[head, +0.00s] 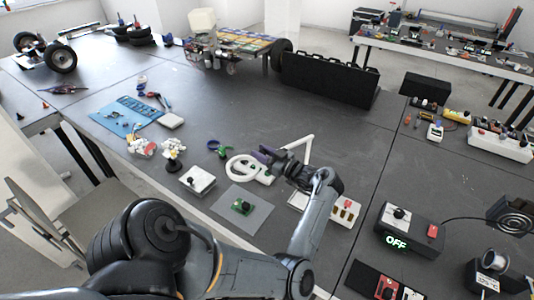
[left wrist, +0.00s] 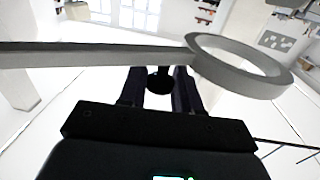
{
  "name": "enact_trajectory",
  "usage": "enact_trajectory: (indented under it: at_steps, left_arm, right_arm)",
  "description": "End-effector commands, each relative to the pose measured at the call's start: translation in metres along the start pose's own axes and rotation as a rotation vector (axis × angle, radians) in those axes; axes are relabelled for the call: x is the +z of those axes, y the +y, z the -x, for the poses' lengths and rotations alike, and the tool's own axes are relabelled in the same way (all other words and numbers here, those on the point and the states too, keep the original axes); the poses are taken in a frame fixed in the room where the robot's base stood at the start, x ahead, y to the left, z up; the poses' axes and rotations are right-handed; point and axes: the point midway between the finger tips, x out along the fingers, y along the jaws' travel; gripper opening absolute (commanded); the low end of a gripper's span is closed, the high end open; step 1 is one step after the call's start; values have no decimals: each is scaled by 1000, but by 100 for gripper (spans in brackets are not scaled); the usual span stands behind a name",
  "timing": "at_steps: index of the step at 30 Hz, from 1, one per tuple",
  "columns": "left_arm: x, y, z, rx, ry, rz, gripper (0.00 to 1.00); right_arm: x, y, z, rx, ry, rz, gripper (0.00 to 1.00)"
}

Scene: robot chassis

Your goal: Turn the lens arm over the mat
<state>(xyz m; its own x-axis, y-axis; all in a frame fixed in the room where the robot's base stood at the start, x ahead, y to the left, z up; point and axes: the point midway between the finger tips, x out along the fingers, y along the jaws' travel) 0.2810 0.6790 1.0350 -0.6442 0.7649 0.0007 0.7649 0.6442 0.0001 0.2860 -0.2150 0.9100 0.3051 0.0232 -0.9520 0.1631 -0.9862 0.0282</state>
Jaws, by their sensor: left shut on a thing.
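The lens arm is a white jointed arm (head: 302,143) ending in a white ring lens head (head: 231,170). In the head view the ring appears just behind the grey mat (head: 259,217), near its far edge; its height is hard to judge. A green circuit board (head: 242,206) lies on the mat. My left gripper (head: 263,156) is at the ring's right side. In the left wrist view the ring (left wrist: 240,76) and its arm (left wrist: 90,54) cross above the fingers (left wrist: 160,88), which close around a dark knob (left wrist: 160,80). My right gripper is out of view.
A white switch box (head: 198,181) stands left of the mat, with a small black stand (head: 173,165) behind it. A box with red and dark buttons (head: 345,211) and a control box reading OFF (head: 408,229) stand right. The table behind the lens arm is largely clear.

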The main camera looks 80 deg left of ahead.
Motion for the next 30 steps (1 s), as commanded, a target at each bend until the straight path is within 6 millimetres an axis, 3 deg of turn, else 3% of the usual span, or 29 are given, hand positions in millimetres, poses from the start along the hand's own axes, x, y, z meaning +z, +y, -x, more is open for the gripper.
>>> enact_trajectory:
  at_steps: [7,8,12,23,30]
  left_arm:
    - [-1,-1,1,-2,1,0,0]
    - [-1,-1,1,-2,1,0,34]
    - [-1,0,1,-1,1,0,53]
    - [0,0,5,1,0,0,53]
    - [1,1,34,3,-2,1,53]
  right_arm:
    - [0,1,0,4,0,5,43]
    - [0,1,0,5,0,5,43]
    - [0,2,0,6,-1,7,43]
    - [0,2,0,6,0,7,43]
    - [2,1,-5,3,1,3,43]
